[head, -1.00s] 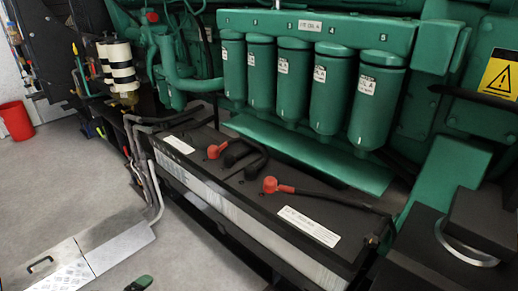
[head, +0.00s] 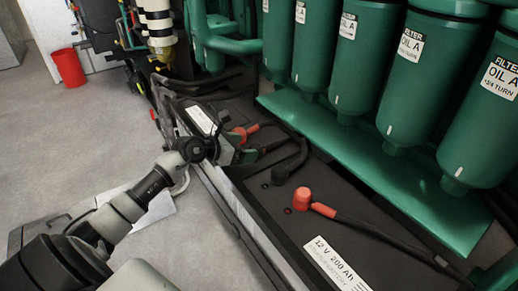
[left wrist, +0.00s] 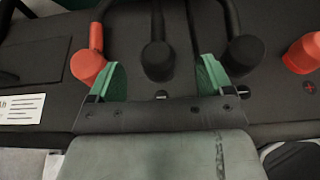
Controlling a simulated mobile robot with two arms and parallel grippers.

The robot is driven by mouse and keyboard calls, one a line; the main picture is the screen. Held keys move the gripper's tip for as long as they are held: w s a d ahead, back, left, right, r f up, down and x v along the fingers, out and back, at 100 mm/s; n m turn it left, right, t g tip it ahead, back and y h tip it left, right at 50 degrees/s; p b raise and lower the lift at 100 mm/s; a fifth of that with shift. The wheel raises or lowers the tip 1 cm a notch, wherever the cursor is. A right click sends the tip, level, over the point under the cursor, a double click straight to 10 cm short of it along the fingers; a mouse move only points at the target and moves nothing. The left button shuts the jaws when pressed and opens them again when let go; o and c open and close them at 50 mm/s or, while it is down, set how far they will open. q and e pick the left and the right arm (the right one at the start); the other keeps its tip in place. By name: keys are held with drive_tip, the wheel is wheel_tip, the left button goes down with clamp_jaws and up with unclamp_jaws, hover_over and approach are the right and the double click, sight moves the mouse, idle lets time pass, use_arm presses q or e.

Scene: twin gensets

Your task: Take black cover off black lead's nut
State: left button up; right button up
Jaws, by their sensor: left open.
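My left gripper (head: 244,148) is open over the near edge of the batteries. In the left wrist view its green fingertips (left wrist: 161,78) stand apart, with a round black cover (left wrist: 158,62) and its black cable between and just beyond them. I cannot tell whether they touch it. A second black cover (left wrist: 243,55) sits just right of the right fingertip; it also shows in the head view (head: 279,174). A red cover (left wrist: 88,66) sits just beyond the left fingertip. The nuts are hidden under the covers. My right gripper is not in view.
Another red cover (head: 302,199) with a black cable sits on the near battery (head: 345,205). Green oil filters (head: 345,60) and a sloping green plate (head: 340,145) stand close behind the batteries. A red bin (head: 68,67) stands on open floor at the left.

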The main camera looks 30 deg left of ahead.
sight(254, 147)
use_arm(q)
drive_tip(key=x, duration=0.2)
drive_tip(key=shift+w+f, duration=0.15)
drive_tip(key=shift+w, duration=0.1)
drive_tip(key=x, duration=0.4)
drive_tip(key=shift+w+f+b, duration=0.2)
drive_tip(key=shift+w+b, duration=0.15)
drive_tip(key=c, duration=1)
use_arm(e)
drive_tip(key=shift+w+a+r, duration=0.15)
drive_tip(key=shift+w+r, duration=0.75)
drive_tip(key=shift+r, duration=0.05)
use_arm(q)
drive_tip(key=shift+r, duration=0.15)
